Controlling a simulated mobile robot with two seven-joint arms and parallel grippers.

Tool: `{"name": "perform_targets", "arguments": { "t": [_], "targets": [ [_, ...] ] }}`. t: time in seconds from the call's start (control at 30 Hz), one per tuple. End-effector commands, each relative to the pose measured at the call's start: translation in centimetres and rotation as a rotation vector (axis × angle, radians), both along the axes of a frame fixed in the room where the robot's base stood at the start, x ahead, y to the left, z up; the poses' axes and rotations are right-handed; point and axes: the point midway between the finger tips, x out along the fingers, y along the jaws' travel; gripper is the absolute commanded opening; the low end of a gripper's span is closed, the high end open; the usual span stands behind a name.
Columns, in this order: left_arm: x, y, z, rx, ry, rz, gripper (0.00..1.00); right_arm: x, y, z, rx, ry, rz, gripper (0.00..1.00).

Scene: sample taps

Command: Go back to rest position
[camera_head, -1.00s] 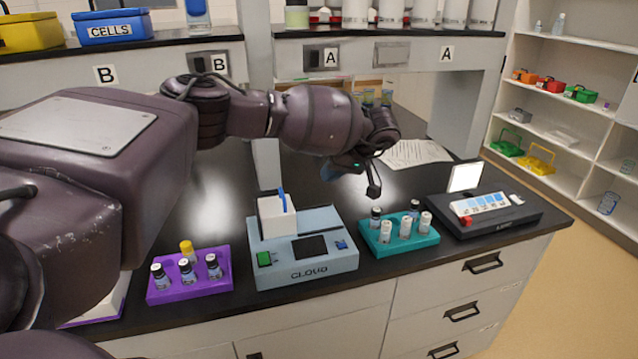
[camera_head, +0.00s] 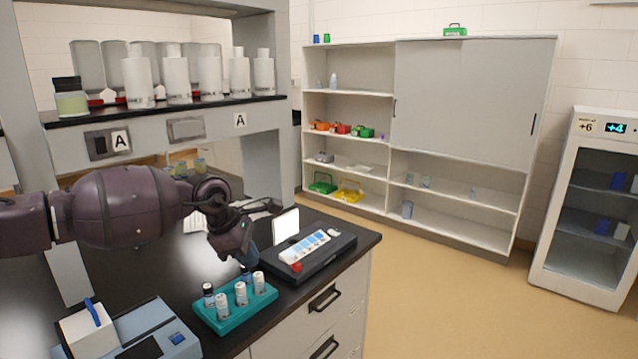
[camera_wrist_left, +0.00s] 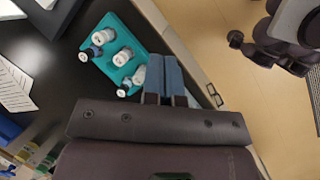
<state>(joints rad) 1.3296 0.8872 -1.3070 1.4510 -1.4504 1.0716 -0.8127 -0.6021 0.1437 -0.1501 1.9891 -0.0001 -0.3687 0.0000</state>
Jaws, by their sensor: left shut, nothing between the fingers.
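My left gripper (camera_head: 249,260) is at the end of my left arm, which comes in from the left over the black bench. In the left wrist view its two blue fingers (camera_wrist_left: 167,75) are together with nothing between them. In the head view it hangs near the back of a teal rack (camera_head: 210,318) holding several small vials. The rack also shows in the left wrist view (camera_wrist_left: 112,40), beyond and left of the fingers. I cannot tell the height of the fingers above the bench. My right gripper does not show.
A dark device with a white lit panel (camera_head: 286,225) stands at the bench's right end. A blue-grey machine (camera_head: 160,326) is at lower left. Bottles line the overhead shelf (camera_head: 190,103). A shelving cabinet (camera_head: 470,95) and glass-door fridge (camera_head: 590,120) stand beyond open floor (camera_head: 460,300).

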Motion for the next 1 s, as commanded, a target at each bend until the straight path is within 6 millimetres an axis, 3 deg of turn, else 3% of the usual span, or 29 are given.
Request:
{"name": "perform_targets", "arguments": {
  "t": [0.03,0.1,0.2,0.3,0.4,0.53,0.67,0.87,1.0],
  "targets": [
    [-0.8,-2.9,0.2,-0.135,0.028,0.037,0.0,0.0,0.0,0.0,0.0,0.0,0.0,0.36],
    [-1.8,-6.8,1.1,-0.336,0.087,0.108,0.0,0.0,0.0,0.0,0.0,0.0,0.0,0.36],
    [-3.5,-11.4,2.6,-0.623,0.216,0.224,0.0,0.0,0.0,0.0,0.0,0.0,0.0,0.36],
    [-4.9,-14.8,4.2,-0.903,0.395,0.368,0.0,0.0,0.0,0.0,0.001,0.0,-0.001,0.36],
    [-5.8,-16.4,5.7,-1.149,0.594,0.523,0.0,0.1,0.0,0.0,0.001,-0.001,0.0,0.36],
    [-6.1,-16.6,6.5,-1.407,0.853,0.726,0.0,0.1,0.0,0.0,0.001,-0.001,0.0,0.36],
    [-6.0,-15.2,6.1,-1.612,1.103,0.929,0.0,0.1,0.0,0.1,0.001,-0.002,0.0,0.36],
    [-5.9,-11.4,3.3,-1.854,1.456,1.241,0.0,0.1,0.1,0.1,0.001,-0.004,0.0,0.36],
    [-6.3,-8.2,0.0,-1.984,1.675,1.453,0.0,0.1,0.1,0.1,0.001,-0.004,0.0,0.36]
  ]
}}
